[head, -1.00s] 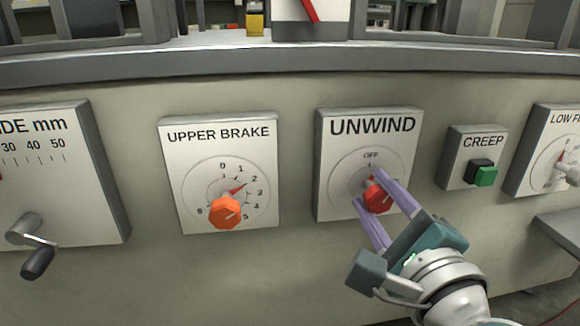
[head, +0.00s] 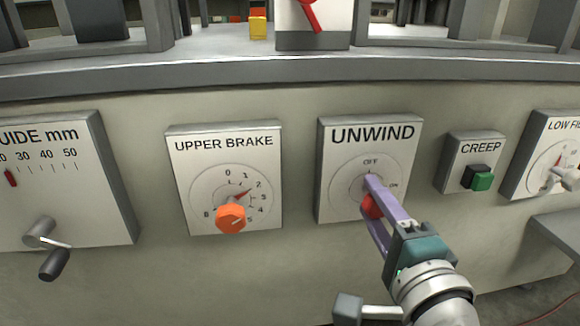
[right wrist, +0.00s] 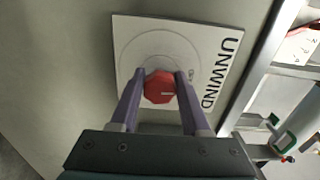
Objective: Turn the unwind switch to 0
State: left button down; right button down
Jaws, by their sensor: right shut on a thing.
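The unwind switch is a red knob (head: 371,207) on a white panel (head: 340,200) headed UNWIND, with OFF printed at the top of its dial and ON at the right. My right gripper (head: 372,200) has its purple fingers on either side of the knob, shut on it. In the head view a finger covers part of the knob. In the right wrist view the red knob (right wrist: 159,87) sits between both fingertips (right wrist: 160,78). A pale mark on its face points roughly towards the OFF side. My left gripper is not in view.
An UPPER BRAKE panel (head: 260,215) with an orange knob (head: 231,218) is to the left. A CREEP panel (head: 478,150) with a green button (head: 482,182) is to the right. A grey ledge (head: 250,72) runs above the panels.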

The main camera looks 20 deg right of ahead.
dwell(0.3)
jog(key=shift+c, duration=1.9)
grip_release()
jog(key=p+v, duration=0.2)
jog(key=v, duration=0.8)
jog(key=shift+p, duration=0.35)
jog(key=shift+d, duration=0.1)
